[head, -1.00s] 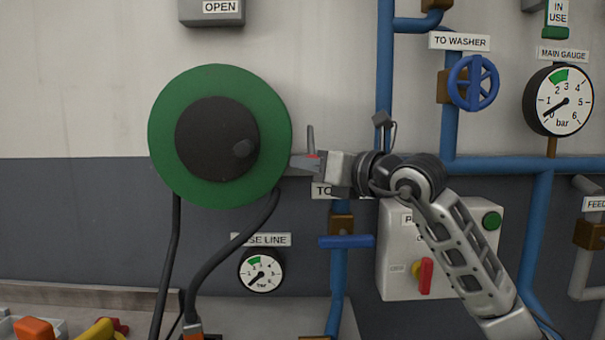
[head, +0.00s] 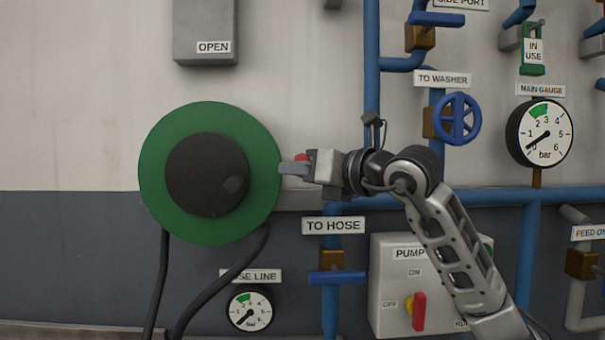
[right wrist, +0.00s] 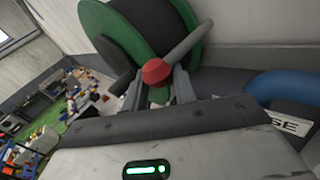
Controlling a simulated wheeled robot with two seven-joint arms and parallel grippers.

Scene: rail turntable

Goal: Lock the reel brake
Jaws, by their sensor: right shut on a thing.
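The hose reel (head: 152,172) is a green disc with a dark hub and crank knob, on the wall left of centre in the head view; it also shows in the right wrist view (right wrist: 186,14). My right gripper (head: 287,169) is at the reel's right edge, about level with its hub. In the right wrist view the gripper (right wrist: 160,92) is shut on the brake lever, whose red part (right wrist: 156,71) sits between the fingers and whose grey bar (right wrist: 190,42) slants to the upper right. The lever's mount is hidden. My left gripper is not in view.
A grey OPEN box (head: 205,25) is above the reel. Right of my gripper are blue pipes (head: 372,60), a blue handwheel (head: 456,119), the main gauge (head: 541,133) and the pump box (head: 390,270). Black hoses (head: 230,262) hang below the reel.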

